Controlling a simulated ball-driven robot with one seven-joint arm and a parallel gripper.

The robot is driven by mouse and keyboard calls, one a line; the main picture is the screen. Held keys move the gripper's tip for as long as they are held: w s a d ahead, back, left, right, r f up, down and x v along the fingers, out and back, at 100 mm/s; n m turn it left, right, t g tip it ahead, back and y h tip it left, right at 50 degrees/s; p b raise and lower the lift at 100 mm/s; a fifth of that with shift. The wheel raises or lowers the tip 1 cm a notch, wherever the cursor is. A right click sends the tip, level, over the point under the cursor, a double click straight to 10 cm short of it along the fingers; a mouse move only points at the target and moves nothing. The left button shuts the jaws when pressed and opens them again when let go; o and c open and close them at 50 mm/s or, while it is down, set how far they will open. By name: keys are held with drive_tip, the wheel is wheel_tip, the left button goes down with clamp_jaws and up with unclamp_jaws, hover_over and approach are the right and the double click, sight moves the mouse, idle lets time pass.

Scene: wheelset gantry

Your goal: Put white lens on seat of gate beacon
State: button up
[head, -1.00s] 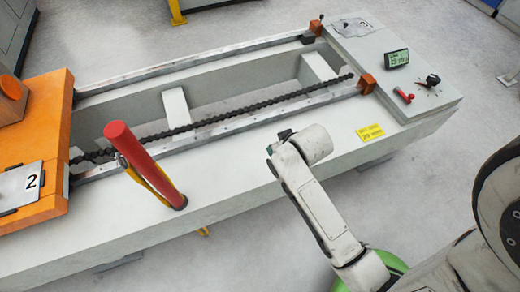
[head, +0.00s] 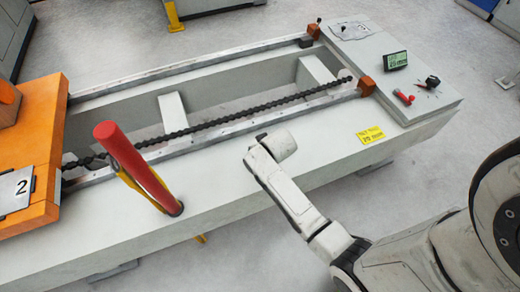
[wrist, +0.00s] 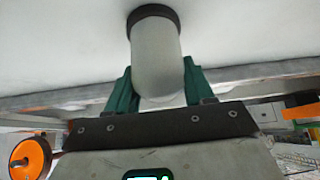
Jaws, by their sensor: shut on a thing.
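The white lens (wrist: 156,58) is a frosted, rounded cylinder with a dark collar at its top end in the wrist view. The green fingers of my gripper (wrist: 157,88) are shut on its lower, rounded part, one on each side. The collar end appears against a pale surface; I cannot tell whether it touches. In the head view my arm's end is over the near side of the gantry bed, and its own wrist hides the gripper and lens. I cannot make out the gate beacon or its seat in either view.
A red tube on a yellow bracket (head: 130,160) stands tilted on the bed's near side, left of my arm. A dark chain (head: 210,125) runs along the open bed (head: 235,180). An orange carriage (head: 45,155) is at left, a control panel (head: 400,80) at right.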

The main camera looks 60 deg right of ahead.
drive_tip(key=shift+f, duration=0.15)
drive_tip(key=o, duration=1.1)
